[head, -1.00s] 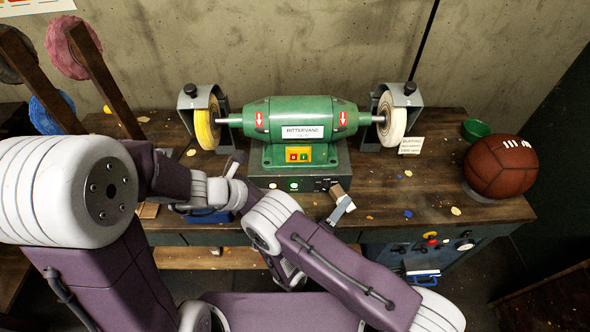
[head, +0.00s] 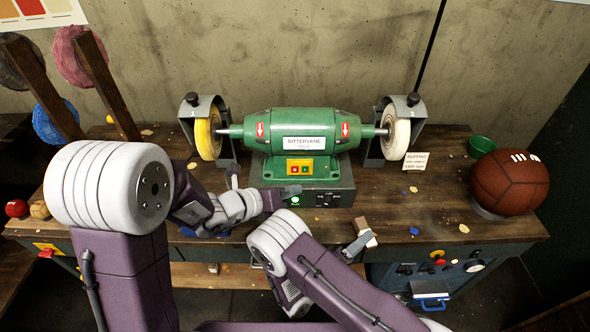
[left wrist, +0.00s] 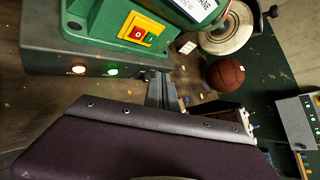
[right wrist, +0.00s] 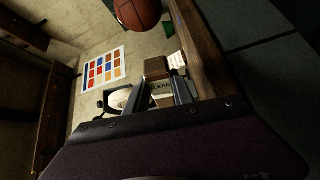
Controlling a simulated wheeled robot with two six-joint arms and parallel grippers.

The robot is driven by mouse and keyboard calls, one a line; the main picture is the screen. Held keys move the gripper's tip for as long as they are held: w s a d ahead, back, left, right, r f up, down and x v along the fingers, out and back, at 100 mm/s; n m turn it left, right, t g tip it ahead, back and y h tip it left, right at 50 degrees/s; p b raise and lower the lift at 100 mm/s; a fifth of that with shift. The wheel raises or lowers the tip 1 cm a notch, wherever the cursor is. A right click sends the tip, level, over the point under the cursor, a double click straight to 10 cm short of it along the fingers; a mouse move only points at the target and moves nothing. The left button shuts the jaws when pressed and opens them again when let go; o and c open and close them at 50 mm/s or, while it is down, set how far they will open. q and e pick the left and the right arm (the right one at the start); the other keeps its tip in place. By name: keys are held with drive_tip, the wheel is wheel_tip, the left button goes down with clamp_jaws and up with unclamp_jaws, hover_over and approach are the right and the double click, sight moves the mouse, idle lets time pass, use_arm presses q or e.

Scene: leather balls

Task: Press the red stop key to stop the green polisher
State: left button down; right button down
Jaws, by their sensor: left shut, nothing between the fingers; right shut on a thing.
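The green polisher (head: 300,125) stands on the bench with a yellow wheel at its left and a white one at its right. Its yellow key plate (head: 299,160) carries the red stop key (head: 294,168) beside a green key. The red key also shows in the left wrist view (left wrist: 137,32). My left gripper (head: 291,191) is shut and empty, in front of the polisher's base and below the key plate, apart from the red key. My right gripper (head: 357,243) is shut on a small wooden block (head: 366,230) near the bench's front edge; the block also shows in the right wrist view (right wrist: 157,68).
A brown leather ball (head: 510,182) rests at the right, near a green bowl (head: 483,147). A small card (head: 415,161) stands right of the polisher.

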sight(295, 170)
drive_tip(key=shift+r, duration=0.3)
use_arm(q)
drive_tip(key=shift+w+f, duration=0.25)
drive_tip(key=shift+w, duration=0.8)
drive_tip(key=shift+w+f, duration=0.25)
drive_tip(key=shift+w, duration=0.8)
drive_tip(key=shift+w+f, duration=0.25)
drive_tip(key=shift+w, duration=0.8)
drive_tip(key=shift+w+f, duration=0.1)
drive_tip(key=shift+w, duration=0.3)
drive_tip(key=shift+w, duration=0.35)
drive_tip(key=shift+s, duration=0.15)
use_arm(e)
drive_tip(key=shift+f, duration=0.15)
use_arm(q)
drive_tip(key=shift+s, duration=0.65)
use_arm(e)
drive_tip(key=shift+f, duration=0.15)
use_arm(q)
drive_tip(key=shift+s, duration=0.1)
